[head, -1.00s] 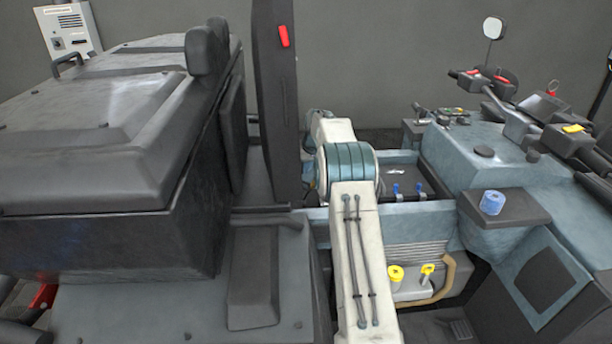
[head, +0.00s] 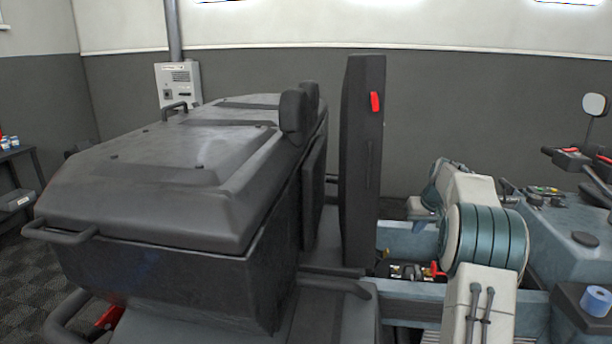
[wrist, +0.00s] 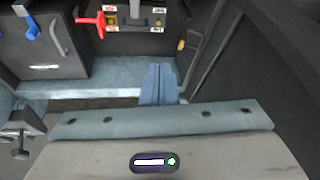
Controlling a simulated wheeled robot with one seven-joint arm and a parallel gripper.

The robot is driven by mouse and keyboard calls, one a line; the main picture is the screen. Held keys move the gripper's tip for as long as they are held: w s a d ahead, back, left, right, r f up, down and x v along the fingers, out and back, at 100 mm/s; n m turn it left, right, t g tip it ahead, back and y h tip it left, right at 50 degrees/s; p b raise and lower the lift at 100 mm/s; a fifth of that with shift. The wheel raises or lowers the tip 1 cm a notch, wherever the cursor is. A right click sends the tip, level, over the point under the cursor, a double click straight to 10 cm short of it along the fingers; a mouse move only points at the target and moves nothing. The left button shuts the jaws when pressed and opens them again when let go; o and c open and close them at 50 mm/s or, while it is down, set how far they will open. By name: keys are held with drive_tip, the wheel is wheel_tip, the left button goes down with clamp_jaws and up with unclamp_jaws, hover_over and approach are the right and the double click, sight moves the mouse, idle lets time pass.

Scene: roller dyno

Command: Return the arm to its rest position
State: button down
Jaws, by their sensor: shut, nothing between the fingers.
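My arm (head: 485,240) shows at the right of the head view. Its pale links and teal-banded joint are bent, with the upper part leaning back and left. In the wrist view, my gripper (wrist: 158,82) points away from the camera, its blue-grey fingers together with nothing between them. The fingers are over the interior of the vehicle, apart from the red handle. In the head view I cannot make out the fingertips; the arm's joint blocks part of that area.
A large dark box (head: 170,190) fills the left, with a tall black panel (head: 362,160) beside my arm. A blue roll (head: 596,301) stands at far right.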

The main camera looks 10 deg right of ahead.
drive_tip(key=s+a+r, duration=0.3)
drive_tip(key=s+a, duration=0.5)
drive_tip(key=a, duration=0.1)
drive_tip(key=s+a+r, duration=0.3)
drive_tip(key=s+a, duration=0.5)
drive_tip(key=s, duration=0.1)
drive_tip(key=s+a+f, duration=0.2)
drive_tip(key=s, duration=0.5)
drive_tip(key=s+a+f+g, duration=0.1)
drive_tip(key=s+a+f, duration=0.1)
drive_tip(key=s, duration=0.6)
drive_tip(key=s+a+f+n, duration=0.1)
drive_tip(key=s+a, duration=0.3)
drive_tip(key=s, duration=0.4)
drive_tip(key=shift+s+a+f+h, duration=0.2)
drive_tip(key=shift+s+f+h, duration=0.1)
drive_tip(key=shift+f, duration=0.5)
drive_tip(key=shift+w+r, duration=0.1)
drive_tip(key=shift+r, duration=0.5)
